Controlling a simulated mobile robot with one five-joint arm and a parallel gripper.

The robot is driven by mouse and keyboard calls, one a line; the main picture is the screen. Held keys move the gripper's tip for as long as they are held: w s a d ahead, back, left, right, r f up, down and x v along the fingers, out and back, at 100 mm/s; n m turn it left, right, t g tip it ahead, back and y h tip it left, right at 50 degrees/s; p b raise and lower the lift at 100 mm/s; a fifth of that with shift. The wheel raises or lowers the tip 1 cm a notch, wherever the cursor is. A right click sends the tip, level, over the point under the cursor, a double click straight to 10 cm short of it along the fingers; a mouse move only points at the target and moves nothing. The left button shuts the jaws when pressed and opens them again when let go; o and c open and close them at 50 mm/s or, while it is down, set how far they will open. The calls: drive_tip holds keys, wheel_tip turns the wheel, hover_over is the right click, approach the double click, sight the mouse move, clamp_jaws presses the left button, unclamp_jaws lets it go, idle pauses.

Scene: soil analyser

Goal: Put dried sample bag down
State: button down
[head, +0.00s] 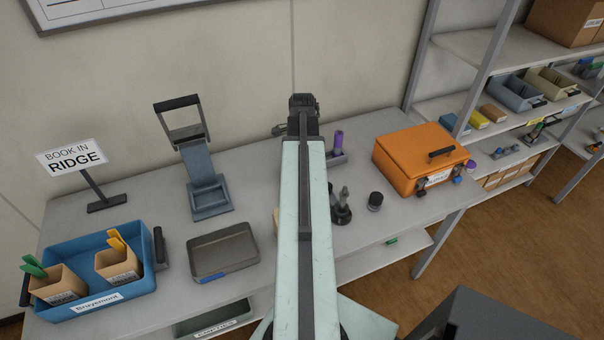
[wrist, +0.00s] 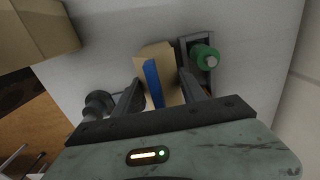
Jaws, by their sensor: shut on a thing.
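The dried sample bag (wrist: 145,60), tan with a blue clip (wrist: 153,82), is between the fingers of my gripper (wrist: 158,86) in the wrist view. My gripper is shut on it. A pale grey surface lies behind the bag; I cannot tell whether the bag touches it. In the head view my arm hides the gripper and most or all of the bag. A small tan edge (head: 276,221) shows just left of the arm; I cannot tell what it belongs to.
A blue tray (head: 85,316) holds two tan bags with green and yellow clips. A grey tray (head: 222,271), a grey stand (head: 208,190) and an orange case (head: 408,160) stand on the bench. In the wrist view a green-capped item (wrist: 204,57) is close right of the bag.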

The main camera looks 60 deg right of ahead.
drive_tip(key=shift+r, duration=0.1)
wheel_tip(320, 180, up, 10)
drive_tip(key=p, duration=1)
drive_tip(key=shift+r, duration=0.2)
wheel_tip(320, 180, up, 6)
drive_tip(key=p, duration=0.7)
drive_tip(key=f+m+b, duration=0.1)
drive_tip(key=m+b, duration=0.1)
drive_tip(key=f+m+b, duration=0.2)
drive_tip(key=d+f+m+b, duration=0.1)
drive_tip(key=f+m+b, duration=0.1)
drive_tip(key=m, duration=0.1)
drive_tip(key=shift+w+d+f, duration=0.1)
drive_tip(key=shift+w+f, duration=0.15)
drive_tip(key=shift+w, duration=0.05)
